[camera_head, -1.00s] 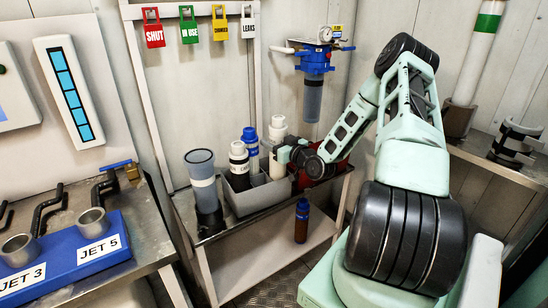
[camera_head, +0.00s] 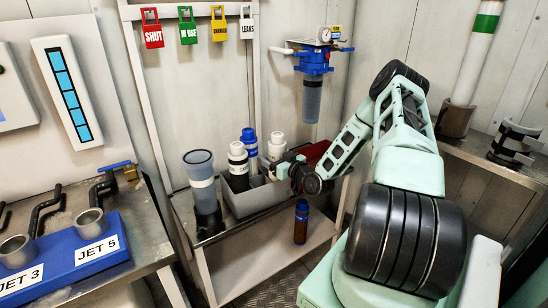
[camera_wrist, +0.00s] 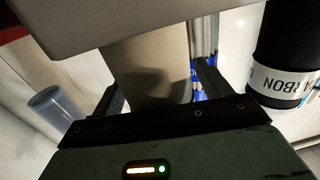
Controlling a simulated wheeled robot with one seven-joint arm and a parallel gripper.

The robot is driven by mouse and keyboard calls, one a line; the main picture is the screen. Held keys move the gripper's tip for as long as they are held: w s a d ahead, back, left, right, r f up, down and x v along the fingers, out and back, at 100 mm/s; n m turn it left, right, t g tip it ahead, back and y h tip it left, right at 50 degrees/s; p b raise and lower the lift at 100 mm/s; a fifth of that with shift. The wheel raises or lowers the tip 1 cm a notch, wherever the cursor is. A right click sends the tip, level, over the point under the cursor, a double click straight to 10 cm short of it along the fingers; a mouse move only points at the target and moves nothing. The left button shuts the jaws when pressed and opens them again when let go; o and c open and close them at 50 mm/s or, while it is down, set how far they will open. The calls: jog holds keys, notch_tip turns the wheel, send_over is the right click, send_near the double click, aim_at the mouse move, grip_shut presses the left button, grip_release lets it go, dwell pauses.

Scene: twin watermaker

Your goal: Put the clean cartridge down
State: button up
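The clean cartridge appears to be the white cartridge (camera_head: 277,141) over the right part of a grey bin (camera_head: 258,204). It stands roughly upright, its lower part hidden by the bin and my gripper. My gripper (camera_head: 284,164) is at the bin's right side, around the cartridge. In the wrist view a pale, shaded cylinder (camera_wrist: 150,65) lies between my two fingers (camera_wrist: 160,98), which look closed on it. Whether its bottom touches the bin floor is hidden.
A black cartridge with a white cap (camera_head: 237,160) and a blue-capped one (camera_head: 249,142) stand in the bin. A clear cup (camera_head: 203,185) stands left of it. A brown bottle (camera_head: 301,222) stands on the lower shelf. A red container (camera_head: 314,152) is behind my arm.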

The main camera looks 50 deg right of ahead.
jog(key=shift+r, duration=0.1)
jog(key=shift+r, duration=0.15)
jog(key=s+a+b, duration=0.1)
jog(key=s, duration=1.1)
jog(key=shift+a, duration=0.35)
